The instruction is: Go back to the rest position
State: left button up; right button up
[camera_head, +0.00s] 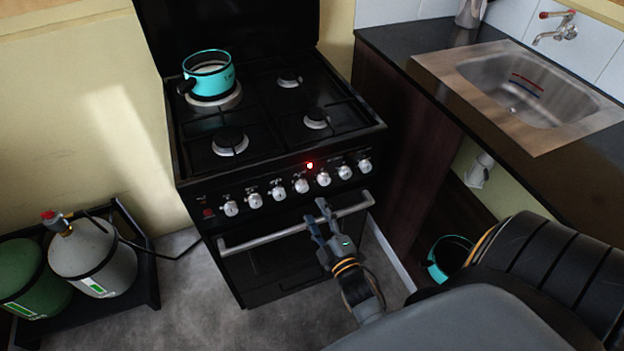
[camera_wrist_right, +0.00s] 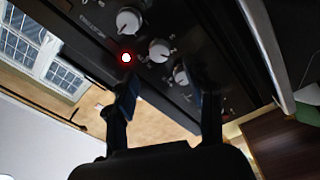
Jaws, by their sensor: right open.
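My right gripper (camera_head: 319,220) is open and empty in front of the black stove (camera_head: 255,270), close to the right part of its oven door handle (camera_head: 262,240). I cannot tell whether it touches the handle. In the right wrist view the two fingers (camera_wrist_right: 165,105) are spread below the stove's knobs (camera_wrist_right: 159,50), with nothing between them. A red light (camera_head: 309,166) glows on the stove's control panel. A turquoise pot (camera_head: 208,76) stands on the back left burner. My left gripper is not in view.
A sink (camera_head: 520,88) with a tap is set in the dark counter (camera_head: 400,45) on the right. A turquoise container (camera_head: 449,258) is low under it, partly hidden by my arm. Gas cylinders (camera_head: 92,258) stand in a black rack at left. The floor before the stove (camera_head: 205,310) is clear.

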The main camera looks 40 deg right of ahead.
jog(key=shift+s, duration=0.15)
dwell(0.4)
jog(key=s+a+f+m+g+y, duration=0.1)
jog(key=s+a+f+m+g, duration=0.2)
jog(key=f, duration=0.7)
jog(key=s+a+f+g+y, duration=0.25)
jog(key=s+f, duration=0.35)
jog(key=f, duration=0.4)
jog(key=s+a+f+m+g, duration=0.2)
jog(key=s+a+f+g, duration=0.2)
jog(key=f, duration=0.6)
jog(key=s+d+f+m+g, duration=0.1)
jog(key=s+f+g, duration=0.3)
jog(key=s, duration=0.8)
jog(key=s+d+f+m+g, duration=0.1)
jog(key=s+f+g, duration=0.3)
jog(key=s, duration=0.7)
notch_tip(320, 180, down, 3)
jog(key=shift+s+r+m, duration=0.15)
jog(key=shift+s+m, duration=0.2)
jog(key=shift+m, duration=0.25)
